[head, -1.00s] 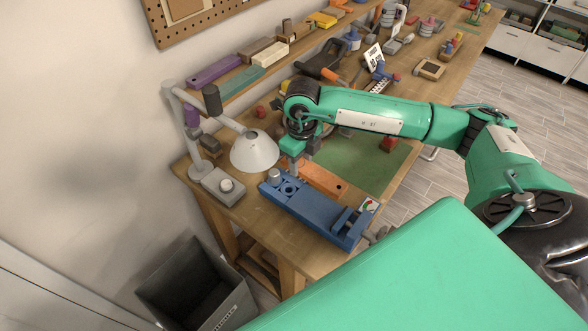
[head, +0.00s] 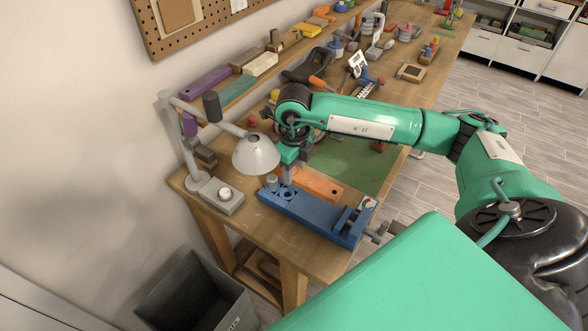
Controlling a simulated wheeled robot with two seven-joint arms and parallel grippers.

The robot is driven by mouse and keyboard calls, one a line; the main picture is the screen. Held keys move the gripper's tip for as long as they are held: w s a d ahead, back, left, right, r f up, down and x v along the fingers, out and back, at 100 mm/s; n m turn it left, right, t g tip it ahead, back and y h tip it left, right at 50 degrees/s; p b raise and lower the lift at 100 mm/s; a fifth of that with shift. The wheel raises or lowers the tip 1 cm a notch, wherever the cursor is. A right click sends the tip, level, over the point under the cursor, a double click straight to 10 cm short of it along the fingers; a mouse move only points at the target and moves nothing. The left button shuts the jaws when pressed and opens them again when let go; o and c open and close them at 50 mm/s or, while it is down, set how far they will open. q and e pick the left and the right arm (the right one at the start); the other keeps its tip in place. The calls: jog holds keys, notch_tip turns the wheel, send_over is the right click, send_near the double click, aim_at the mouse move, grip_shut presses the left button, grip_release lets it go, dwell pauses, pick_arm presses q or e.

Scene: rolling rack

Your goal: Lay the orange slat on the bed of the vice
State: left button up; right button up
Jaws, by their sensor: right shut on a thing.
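The blue vice (head: 308,212) sits at the near end of the workbench, its long bed running from upper left to lower right. The orange slat (head: 320,185) is just behind the vice, beside the bed and roughly parallel to it; the vice hides its near edge. My right gripper (head: 288,176) points down over the slat's left end and is shut on it. The fingertips are small and partly hidden by the vice's left end. I cannot tell whether the slat touches the bench. My left gripper is not in view.
A desk lamp (head: 256,154) stands close to the left of my right gripper. A green mat (head: 350,163) lies behind the slat. A shelf with coloured blocks (head: 205,80) runs along the wall. A grey bin (head: 195,297) stands on the floor.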

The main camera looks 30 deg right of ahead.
jog(key=b, duration=0.6)
send_over(294, 197)
notch_tip(294, 197, down, 7)
jog(key=shift+f, duration=0.4)
jog(key=shift+f+b, duration=0.65)
jog(key=shift+b, duration=0.3)
jog(key=o, duration=1.1)
jog(key=shift+r, duration=0.1)
notch_tip(294, 197, up, 8)
jog(key=shift+f+b, duration=0.25)
jog(key=shift+b, duration=0.55)
jog(key=shift+f, duration=0.1)
